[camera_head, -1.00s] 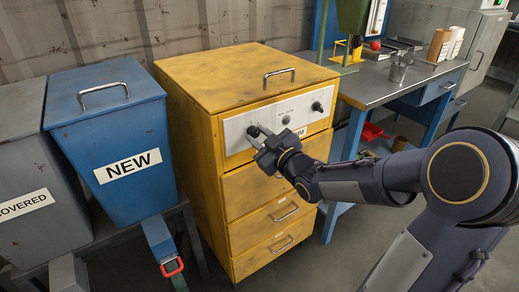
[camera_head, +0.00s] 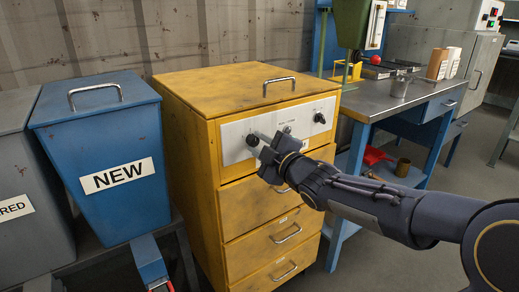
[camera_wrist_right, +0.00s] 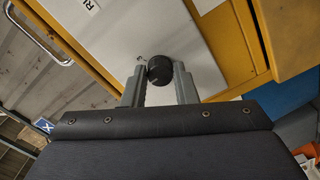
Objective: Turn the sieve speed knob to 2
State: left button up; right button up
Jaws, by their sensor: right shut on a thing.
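The yellow cabinet (camera_head: 232,110) stands in the middle of the head view, with a pale control panel (camera_head: 270,124) across its upper front. A dark knob (camera_head: 252,140) is at the panel's left end, and another dark knob (camera_head: 320,118) is at its right end. My right gripper (camera_head: 262,146) is at the left knob. In the right wrist view the dark round knob (camera_wrist_right: 159,69) sits between the two fingers of my right gripper (camera_wrist_right: 160,80), which is shut on it. The knob's marks and setting are too small to read. My left gripper is not in view.
A blue bin (camera_head: 105,135) labelled NEW and a grey bin (camera_head: 28,180) stand left of the cabinet. A metal-topped workbench (camera_head: 425,93) with a cup and other items is at the right. A handle (camera_head: 280,82) stands on the cabinet's lid.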

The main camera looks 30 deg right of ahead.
dwell(0.4)
jog(key=o, duration=1)
jog(key=s+p, duration=0.2)
jog(key=s, duration=0.5)
jog(key=shift+s+d, duration=0.3)
jog(key=shift+s, duration=0.1)
jog(key=shift+f, duration=0.1)
